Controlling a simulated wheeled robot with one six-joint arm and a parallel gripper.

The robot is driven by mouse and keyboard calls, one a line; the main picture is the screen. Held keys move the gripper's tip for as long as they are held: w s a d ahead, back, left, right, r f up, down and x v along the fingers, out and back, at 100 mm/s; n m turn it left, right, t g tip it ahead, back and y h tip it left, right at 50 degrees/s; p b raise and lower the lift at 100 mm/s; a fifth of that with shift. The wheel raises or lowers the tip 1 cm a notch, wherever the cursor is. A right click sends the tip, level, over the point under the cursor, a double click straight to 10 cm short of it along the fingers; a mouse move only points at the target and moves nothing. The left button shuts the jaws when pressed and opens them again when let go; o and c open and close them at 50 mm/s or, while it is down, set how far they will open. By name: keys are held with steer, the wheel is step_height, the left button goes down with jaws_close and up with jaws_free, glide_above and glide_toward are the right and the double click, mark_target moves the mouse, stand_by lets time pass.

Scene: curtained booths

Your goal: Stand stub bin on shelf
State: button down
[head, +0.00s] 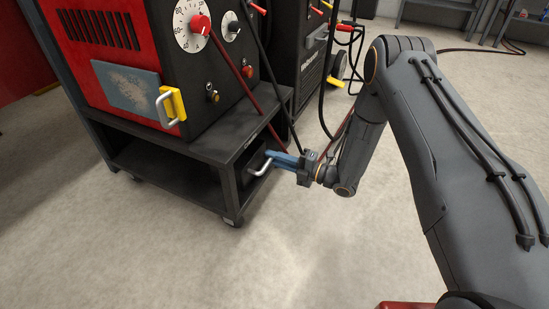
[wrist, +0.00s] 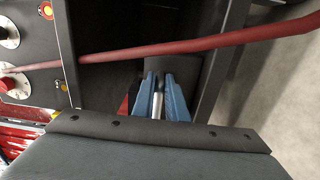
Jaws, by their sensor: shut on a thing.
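A dark box with a silver bar handle (head: 262,168) sits in the lower bay at the right end of the black cart; I take it for the stub bin (head: 247,180), though its body is mostly hidden in shadow. My gripper (head: 276,160), with blue fingers, reaches in from the right and is shut on the handle. In the wrist view the blue fingers (wrist: 160,98) close on either side of the silver bar (wrist: 157,106). The cart's lower shelf (head: 165,172) shows bare to the left of the box.
A red and black welding machine (head: 150,55) with dials stands on the cart top. A dark red cable (head: 235,65) hangs past the bay and crosses the wrist view (wrist: 200,45). Another black machine (head: 300,60) stands behind. The floor (head: 285,255) in front is clear.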

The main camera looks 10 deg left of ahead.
steer(key=c, duration=1.7)
jaws_free()
